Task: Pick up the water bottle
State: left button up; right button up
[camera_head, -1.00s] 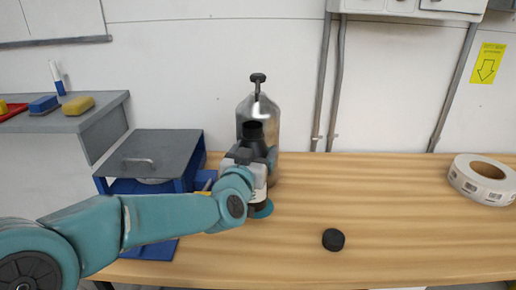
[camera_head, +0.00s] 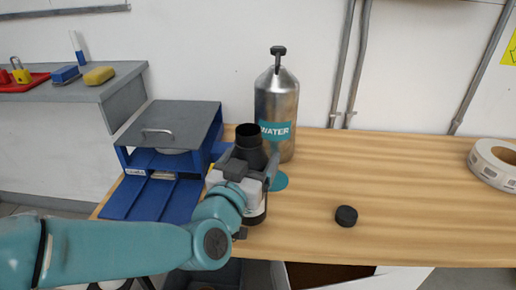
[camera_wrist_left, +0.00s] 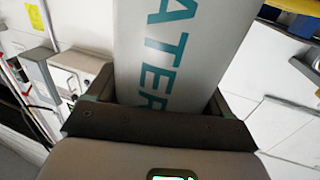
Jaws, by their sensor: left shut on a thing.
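The water bottle (camera_head: 255,205) has a white body, a dark base and a black open neck. My left gripper (camera_head: 256,172) is shut around it below the neck. In the left wrist view the bottle (camera_wrist_left: 180,50) fills the middle, with teal letters "ATER" showing, and the gripper's jaws (camera_wrist_left: 158,105) clasp its sides. The bottle is off the teal disc on the table, nearer to me and upright. Its height above the table is hard to tell. My right gripper is out of view.
A metal canister labelled WATER (camera_head: 277,105) stands behind the teal disc (camera_head: 280,182). A black cap (camera_head: 346,216) lies to the right. A blue stand with a grey top (camera_head: 165,130) is at left. A label roll (camera_head: 495,163) lies at far right.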

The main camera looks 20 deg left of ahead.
pick_arm(q)
jog(key=shift+s, duration=0.9)
dwell(1.3)
